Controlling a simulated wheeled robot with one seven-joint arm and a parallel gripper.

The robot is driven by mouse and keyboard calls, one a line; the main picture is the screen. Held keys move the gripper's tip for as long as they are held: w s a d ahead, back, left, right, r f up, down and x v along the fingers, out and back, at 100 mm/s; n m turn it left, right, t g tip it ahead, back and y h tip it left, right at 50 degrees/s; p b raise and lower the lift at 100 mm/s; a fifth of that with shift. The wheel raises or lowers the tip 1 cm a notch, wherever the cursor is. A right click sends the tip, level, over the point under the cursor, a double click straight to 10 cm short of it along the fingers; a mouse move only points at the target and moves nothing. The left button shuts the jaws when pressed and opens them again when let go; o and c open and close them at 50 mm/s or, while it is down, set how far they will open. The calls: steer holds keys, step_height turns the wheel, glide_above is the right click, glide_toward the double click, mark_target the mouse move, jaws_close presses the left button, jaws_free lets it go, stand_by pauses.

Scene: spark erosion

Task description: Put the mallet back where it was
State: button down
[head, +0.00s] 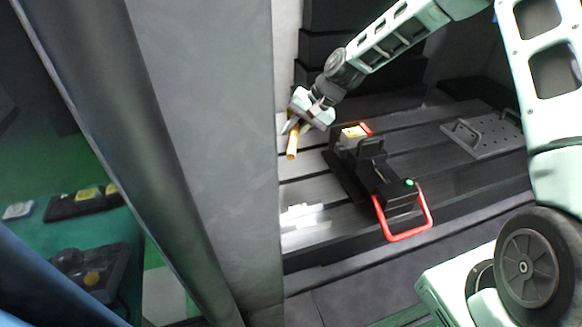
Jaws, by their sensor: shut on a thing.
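My gripper (292,126) is at the upper middle of the head view, close to the grey upright panel. The rest of the mallet is hidden by the gripper or too small to make out. The mallet is over the left end of the dark slotted table (310,192). I cannot tell whether it touches the table.
A black fixture (366,172) with a red handle (408,236) and green light stands right of the mallet. A grey perforated plate with handles (488,137) lies farther right. The tall grey panel (215,120) borders the table's left side.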

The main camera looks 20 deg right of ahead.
steer(key=shift+w+a+f, duration=0.1)
steer(key=shift+a+f, duration=0.25)
steer(key=shift+a, duration=0.1)
step_height(320, 180, down, 8)
steer(key=p, duration=0.3)
steer(key=shift+a+f, duration=0.1)
steer(key=shift+f, duration=0.05)
steer(key=shift+f+p, duration=0.3)
steer(key=shift+f, duration=0.3)
steer(key=shift+f, duration=0.15)
steer(key=c, duration=1.6)
jaws_free()
